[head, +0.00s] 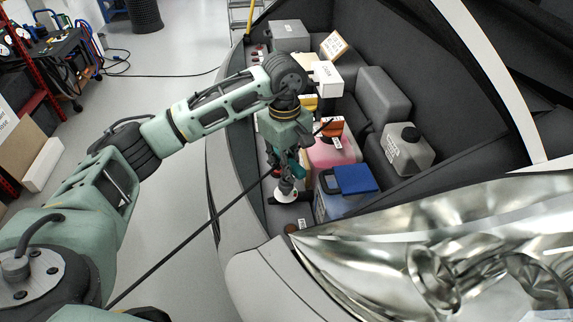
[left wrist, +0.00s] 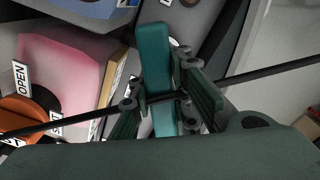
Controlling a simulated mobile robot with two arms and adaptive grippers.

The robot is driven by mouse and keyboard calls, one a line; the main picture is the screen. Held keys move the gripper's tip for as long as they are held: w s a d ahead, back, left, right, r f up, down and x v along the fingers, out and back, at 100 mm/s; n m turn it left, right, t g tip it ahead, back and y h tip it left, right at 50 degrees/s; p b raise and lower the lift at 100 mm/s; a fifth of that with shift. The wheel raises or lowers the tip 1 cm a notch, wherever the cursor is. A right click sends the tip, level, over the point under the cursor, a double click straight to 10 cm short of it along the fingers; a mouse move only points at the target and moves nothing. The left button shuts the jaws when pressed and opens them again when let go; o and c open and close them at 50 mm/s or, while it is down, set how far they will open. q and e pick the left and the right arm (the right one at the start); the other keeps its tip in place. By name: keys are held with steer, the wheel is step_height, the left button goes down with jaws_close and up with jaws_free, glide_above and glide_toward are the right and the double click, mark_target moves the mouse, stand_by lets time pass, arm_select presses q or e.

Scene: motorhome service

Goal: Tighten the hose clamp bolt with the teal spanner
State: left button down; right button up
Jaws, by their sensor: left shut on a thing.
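My left gripper (head: 287,180) reaches down into the grey service bay and is shut on the teal spanner. In the left wrist view the teal spanner (left wrist: 154,60) runs between the fingers of the left gripper (left wrist: 163,115) and sticks out beyond them. In the head view only a small teal part of the spanner (head: 299,170) shows beside the fingers. A white round piece (head: 286,196) lies just below the fingertips. I cannot make out the hose clamp bolt, and whether the spanner touches anything is hidden. My right gripper is not in view.
A pink tank (head: 330,153) and a blue-lidded box (head: 350,180) stand close to the right of the gripper. A grey canister (head: 407,148) is farther right. A thin black line (head: 180,244) crosses in front of the bay.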

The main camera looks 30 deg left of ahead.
arm_select(q)
steer(key=shift+f, duration=0.15)
steer(key=shift+f+b, duration=0.95)
steer(key=shift+f, duration=0.05)
steer(key=shift+f+m+b, duration=0.1)
steer(key=shift+m+b, duration=0.4)
steer(key=shift+m, duration=0.7)
